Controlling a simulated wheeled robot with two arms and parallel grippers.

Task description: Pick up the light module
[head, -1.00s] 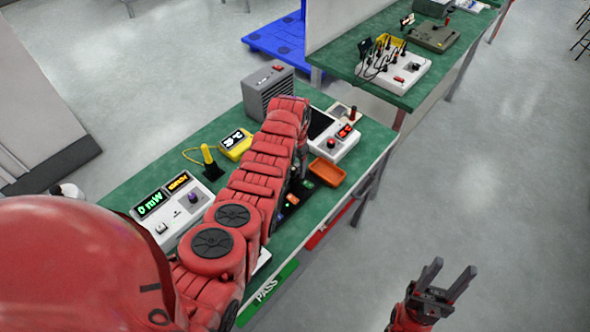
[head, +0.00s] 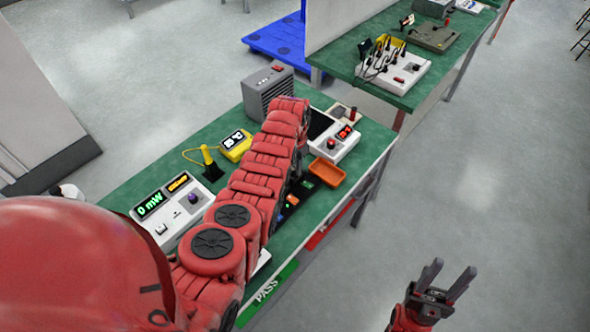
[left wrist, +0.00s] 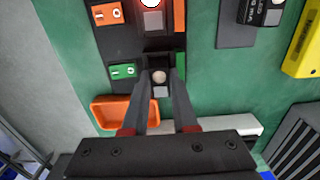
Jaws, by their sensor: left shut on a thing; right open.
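In the left wrist view, a small dark module with a pale round top (left wrist: 159,77) sits between the fingertips of my left gripper (left wrist: 160,90), which is shut on it. The module is over or in the black rack (left wrist: 140,45); I cannot tell whether it is lifted. In the head view my left arm hides most of this gripper and the module. My right gripper (head: 446,282) is open and empty, away from the bench over the floor.
Orange (left wrist: 108,13) and green (left wrist: 123,71) labelled tiles flank the rack. An orange tray (head: 327,171) lies near the bench edge.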

